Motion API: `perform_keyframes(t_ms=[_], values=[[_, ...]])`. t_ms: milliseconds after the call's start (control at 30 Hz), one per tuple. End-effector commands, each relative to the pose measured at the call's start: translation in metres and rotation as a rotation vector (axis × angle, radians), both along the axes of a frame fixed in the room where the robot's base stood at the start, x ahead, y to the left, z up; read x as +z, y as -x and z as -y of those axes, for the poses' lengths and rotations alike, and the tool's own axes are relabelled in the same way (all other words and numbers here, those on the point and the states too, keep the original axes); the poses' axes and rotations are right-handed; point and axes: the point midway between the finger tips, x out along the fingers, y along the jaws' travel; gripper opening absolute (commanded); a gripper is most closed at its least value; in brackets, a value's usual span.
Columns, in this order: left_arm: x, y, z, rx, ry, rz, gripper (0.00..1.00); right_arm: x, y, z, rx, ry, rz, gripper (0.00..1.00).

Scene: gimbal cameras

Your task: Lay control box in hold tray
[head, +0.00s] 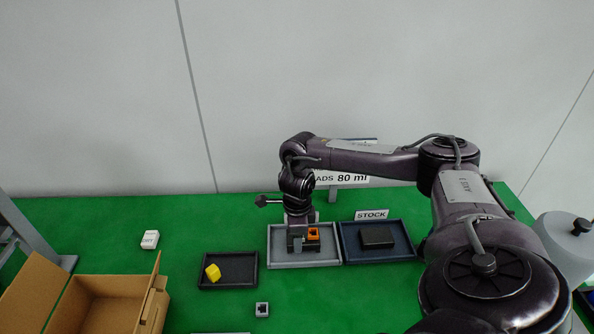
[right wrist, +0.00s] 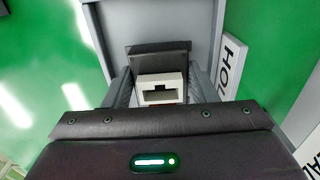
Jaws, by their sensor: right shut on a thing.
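My right gripper (head: 299,234) points down over the grey hold tray (head: 280,263). In the right wrist view its two fingers (right wrist: 160,88) are shut on a dark box, which I take to be the control box (right wrist: 160,54). A pale block with a dark slot shows between the fingers, and I cannot tell whether it is part of the box. In the head view an orange piece (head: 313,234) shows beside the fingers. The box is within the tray's outline; whether it touches the floor is unclear. My left gripper is not in view.
A dark tray marked STOCK (head: 350,258) holds a black box (head: 377,238) at right. A small grey block (head: 262,309), white box (head: 150,239) and open carton (head: 95,300) stand nearby.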

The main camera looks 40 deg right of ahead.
Motion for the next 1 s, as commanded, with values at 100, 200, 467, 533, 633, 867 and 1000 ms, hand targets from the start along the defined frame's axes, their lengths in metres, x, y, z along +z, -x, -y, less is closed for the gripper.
perform_keyframes(t_ms=[100, 200, 467, 533, 633, 867, 1000], values=[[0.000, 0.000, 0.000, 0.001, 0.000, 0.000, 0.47, 0.000, 0.000, 0.000, 0.000, 0.000, 0.001, 0.26], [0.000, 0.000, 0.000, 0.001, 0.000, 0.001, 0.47, 0.001, 0.000, 0.000, 0.000, 0.001, 0.001, 0.26], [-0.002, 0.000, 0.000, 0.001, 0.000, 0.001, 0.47, -0.002, 0.000, 0.000, 0.000, 0.000, 0.000, 0.26], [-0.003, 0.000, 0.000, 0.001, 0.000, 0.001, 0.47, -0.003, 0.000, 0.000, 0.000, 0.000, 0.000, 0.26], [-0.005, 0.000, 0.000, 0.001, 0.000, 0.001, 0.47, -0.005, 0.000, 0.000, 0.000, 0.000, 0.000, 0.26], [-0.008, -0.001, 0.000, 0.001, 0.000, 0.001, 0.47, -0.010, 0.000, 0.000, 0.000, 0.000, 0.000, 0.26], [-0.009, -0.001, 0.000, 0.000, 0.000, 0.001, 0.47, -0.011, 0.000, 0.000, 0.000, 0.001, 0.001, 0.56]])
